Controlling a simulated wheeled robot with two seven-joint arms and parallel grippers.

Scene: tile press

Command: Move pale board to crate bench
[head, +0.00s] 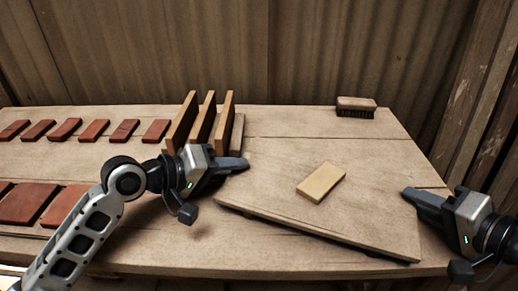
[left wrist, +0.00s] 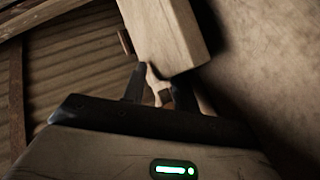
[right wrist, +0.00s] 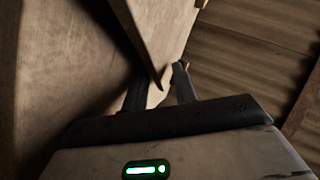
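A large pale board (head: 375,215) lies flat on the right half of the workbench, its near edge showing as a thin side. My left gripper (head: 240,165) is over the board's left part, just right of the upright boards. In the left wrist view its fingers (left wrist: 160,88) stand apart with nothing seen gripped. My right gripper (head: 408,193) is at the board's right side. In the right wrist view its fingers (right wrist: 162,85) are apart, and a corner of the pale board (right wrist: 160,35) reaches toward the gap. I cannot tell whether it touches. No crate bench is identifiable.
A small yellowish block (head: 320,182) lies on the board. Upright brown boards (head: 228,115) and a short pale piece (head: 238,132) stand left of it. A brush (head: 356,107) sits at the back. Red tiles (head: 95,130) line the left. A corrugated wall (head: 300,50) closes the back.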

